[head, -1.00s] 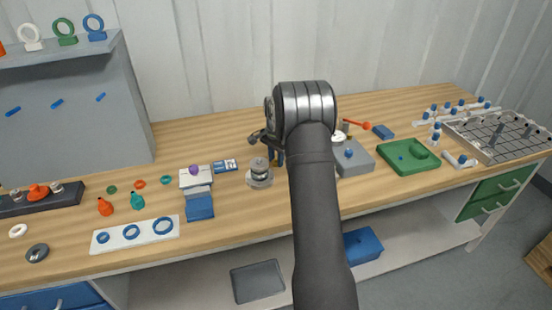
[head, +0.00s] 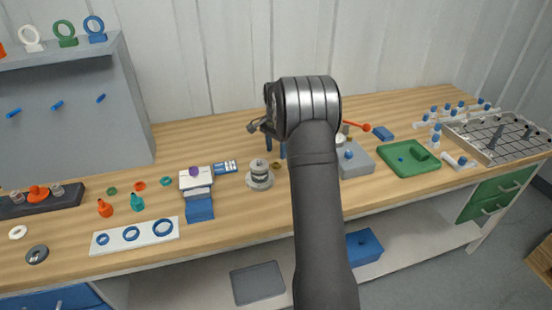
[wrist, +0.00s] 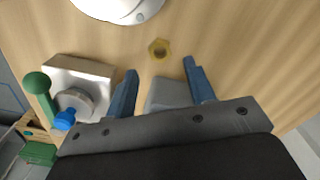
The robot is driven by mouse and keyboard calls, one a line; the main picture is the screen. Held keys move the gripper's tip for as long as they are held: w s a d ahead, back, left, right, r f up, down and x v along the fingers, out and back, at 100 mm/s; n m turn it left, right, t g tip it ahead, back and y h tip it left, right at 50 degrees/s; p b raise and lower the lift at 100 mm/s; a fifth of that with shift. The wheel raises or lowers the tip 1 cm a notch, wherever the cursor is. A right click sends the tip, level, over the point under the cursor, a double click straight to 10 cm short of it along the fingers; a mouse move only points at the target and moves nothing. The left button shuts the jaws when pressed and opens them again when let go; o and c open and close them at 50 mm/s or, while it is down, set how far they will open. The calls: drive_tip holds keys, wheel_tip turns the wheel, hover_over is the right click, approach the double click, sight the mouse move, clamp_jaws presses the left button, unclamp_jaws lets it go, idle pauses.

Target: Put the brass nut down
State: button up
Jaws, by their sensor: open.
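The brass nut (wrist: 158,47) lies flat on the wooden bench, its hole facing up, in the wrist view. In the head view it is a small brass spot (head: 277,165) just right of the round metal vessel (head: 260,176). My gripper (wrist: 160,66) is open, with its two blue fingers spread apart and nothing between the tips. In the head view my gripper (head: 276,147) is above the nut, apart from it, and partly hidden by my arm.
A pale round base (wrist: 118,8) is close to the nut in the wrist view. A grey block (wrist: 78,92) with a round knob and a green-ended handle is at the left there. In the head view a green tray (head: 410,160) is to the right. Bare wood surrounds the nut's right side.

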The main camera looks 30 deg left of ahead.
wheel_tip(320, 180, up, 7)
idle(0.3)
wheel_tip(320, 180, down, 13)
drive_tip(key=shift+r, duration=2.55)
